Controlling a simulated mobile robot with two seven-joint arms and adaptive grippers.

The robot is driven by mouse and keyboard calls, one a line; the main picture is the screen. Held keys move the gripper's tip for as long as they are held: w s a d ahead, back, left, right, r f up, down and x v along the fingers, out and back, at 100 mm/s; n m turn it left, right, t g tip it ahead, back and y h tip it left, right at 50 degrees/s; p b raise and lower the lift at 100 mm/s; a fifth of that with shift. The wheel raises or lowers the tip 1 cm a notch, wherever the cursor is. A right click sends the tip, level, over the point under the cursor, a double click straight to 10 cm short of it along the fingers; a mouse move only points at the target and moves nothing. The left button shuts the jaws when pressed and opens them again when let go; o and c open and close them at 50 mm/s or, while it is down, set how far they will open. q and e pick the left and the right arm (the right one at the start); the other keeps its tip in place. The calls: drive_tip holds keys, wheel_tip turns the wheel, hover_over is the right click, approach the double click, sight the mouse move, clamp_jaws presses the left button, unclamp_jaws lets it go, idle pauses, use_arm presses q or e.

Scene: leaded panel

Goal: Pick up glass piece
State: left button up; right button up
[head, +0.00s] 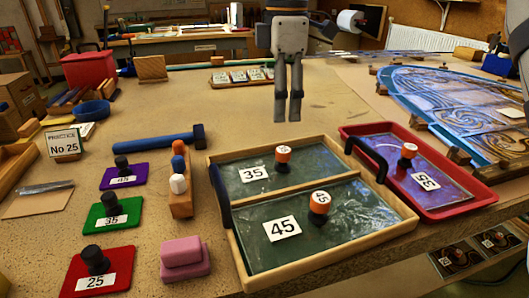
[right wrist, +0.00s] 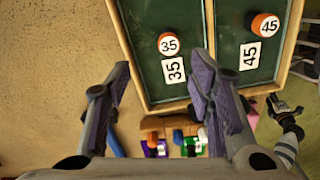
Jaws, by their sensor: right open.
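A wooden tray (head: 300,268) holds two dark green glass pieces, split by a wooden bar. The glass piece labelled 35 (head: 230,186) has an orange-topped knob (head: 283,154). The larger glass piece labelled 45 (head: 345,235) has a similar knob (head: 319,203). A purplish glass piece labelled 35 (head: 388,152) lies in a red tray (head: 470,212). My right gripper (head: 288,108) is open, empty and pointing down behind the wooden tray. In the right wrist view its fingers (right wrist: 161,80) are apart, below the 35 knob (right wrist: 168,44). What seems my left gripper (right wrist: 286,114) shows there, small.
Purple (head: 124,178), green (head: 113,214) and red (head: 97,274) plates with black knobs lie left, near a blue hammer (head: 155,143) and pink blocks (head: 185,258). A leaded panel (head: 460,105) lies far right.

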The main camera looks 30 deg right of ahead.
sight(284, 149)
drive_tip(key=f, duration=0.1)
drive_tip(key=s+f, duration=0.2)
drive_tip(key=shift+f, duration=0.25)
drive_tip(key=f, duration=0.7)
drive_tip(key=shift+w+a+f, duration=0.1)
drive_tip(key=shift+w, duration=0.25)
clamp_jaws()
